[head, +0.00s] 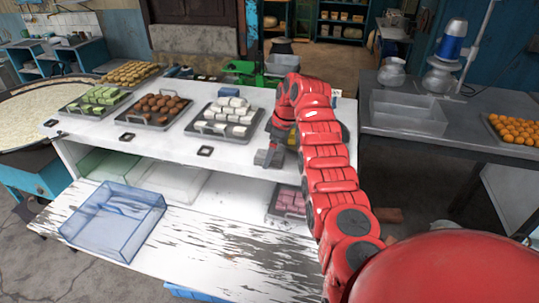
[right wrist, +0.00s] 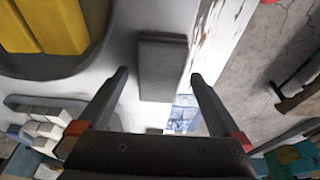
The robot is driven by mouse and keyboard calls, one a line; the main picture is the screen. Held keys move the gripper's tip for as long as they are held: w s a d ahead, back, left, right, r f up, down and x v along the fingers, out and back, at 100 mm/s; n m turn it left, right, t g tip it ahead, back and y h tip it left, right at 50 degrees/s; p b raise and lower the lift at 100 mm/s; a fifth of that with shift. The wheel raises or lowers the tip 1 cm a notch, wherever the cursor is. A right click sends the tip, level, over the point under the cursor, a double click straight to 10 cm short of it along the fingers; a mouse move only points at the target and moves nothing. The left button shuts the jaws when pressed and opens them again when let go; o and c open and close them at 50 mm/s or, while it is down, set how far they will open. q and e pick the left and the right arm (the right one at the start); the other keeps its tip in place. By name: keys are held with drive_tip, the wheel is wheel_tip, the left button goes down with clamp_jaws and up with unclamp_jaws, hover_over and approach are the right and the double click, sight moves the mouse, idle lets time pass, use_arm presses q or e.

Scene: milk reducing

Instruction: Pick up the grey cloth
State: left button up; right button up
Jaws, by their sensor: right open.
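A flat grey rectangular piece (right wrist: 163,68), which looks like the folded grey cloth, lies on the white counter in the right wrist view. My right gripper (right wrist: 160,88) is open, with one finger to each side of the piece in that view. I cannot tell from this angle how high the fingers are above it. In the head view my red right arm reaches across the counter, and its gripper (head: 270,153) is near the front edge, right of the white sweets. The arm hides part of the counter, and the cloth is not clear there. My left gripper is not in view.
Trays of white sweets (head: 226,118), brown sweets (head: 162,109) and green sweets (head: 97,97) stand left of the gripper. Yellow blocks (right wrist: 50,25) lie close by in the right wrist view. A clear blue bin (head: 112,220) sits on the lower shelf (head: 190,250).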

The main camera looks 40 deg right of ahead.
drive_tip(key=shift+f, duration=0.2)
drive_tip(key=shift+f+b, duration=0.25)
drive_tip(key=shift+b, duration=0.4)
idle(0.4)
drive_tip(key=c, duration=1.4)
